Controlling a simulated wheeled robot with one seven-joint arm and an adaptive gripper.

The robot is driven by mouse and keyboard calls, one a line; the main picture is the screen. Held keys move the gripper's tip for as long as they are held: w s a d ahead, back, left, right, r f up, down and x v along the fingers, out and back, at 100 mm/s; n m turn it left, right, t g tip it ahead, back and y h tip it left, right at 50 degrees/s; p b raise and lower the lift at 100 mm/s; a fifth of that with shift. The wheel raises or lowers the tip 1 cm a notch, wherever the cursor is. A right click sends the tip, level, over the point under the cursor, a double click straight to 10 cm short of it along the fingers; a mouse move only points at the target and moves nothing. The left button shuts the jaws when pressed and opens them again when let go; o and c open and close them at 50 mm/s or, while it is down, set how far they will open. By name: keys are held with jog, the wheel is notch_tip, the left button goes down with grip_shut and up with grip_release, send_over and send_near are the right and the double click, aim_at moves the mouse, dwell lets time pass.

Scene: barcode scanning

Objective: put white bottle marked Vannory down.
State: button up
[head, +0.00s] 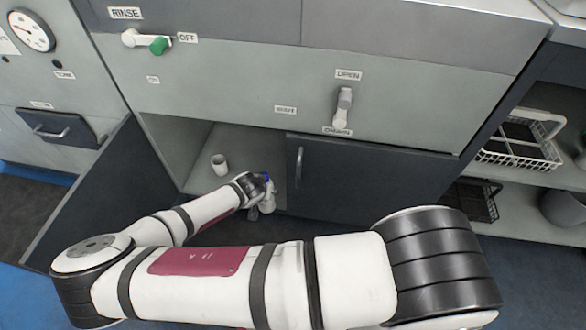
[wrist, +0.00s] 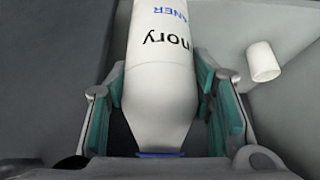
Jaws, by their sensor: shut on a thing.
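The white bottle marked Vannory (head: 267,203) is in my gripper, inside the open cabinet at its front edge; a blue cap shows at its top. In the wrist view the bottle (wrist: 165,60) fills the middle, with part of its name and the letters "ANER" showing and a blue band at the near end. My gripper (wrist: 165,115) has a green-padded finger on each side of the bottle. In the head view the gripper (head: 258,187) is small and partly hides the bottle. Whether the bottle's base touches the cabinet floor I cannot tell.
A white cup (head: 219,164) stands on the cabinet floor (head: 235,145), left of the bottle; it also shows in the wrist view (wrist: 263,61). A dark door stands open at left; a closed dark door (head: 350,180) is right. A white rack (head: 520,145) sits at far right.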

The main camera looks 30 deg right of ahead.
jog(key=w+d+f+b, duration=0.1)
jog(key=w+f+b, duration=0.1)
jog(key=w, duration=0.6)
jog(key=w+d+f+b, duration=0.1)
jog(key=w+f+b, duration=0.2)
jog(key=w, duration=0.5)
jog(key=shift+f, duration=0.15)
jog(key=shift+f, duration=0.15)
jog(key=o, duration=1.2)
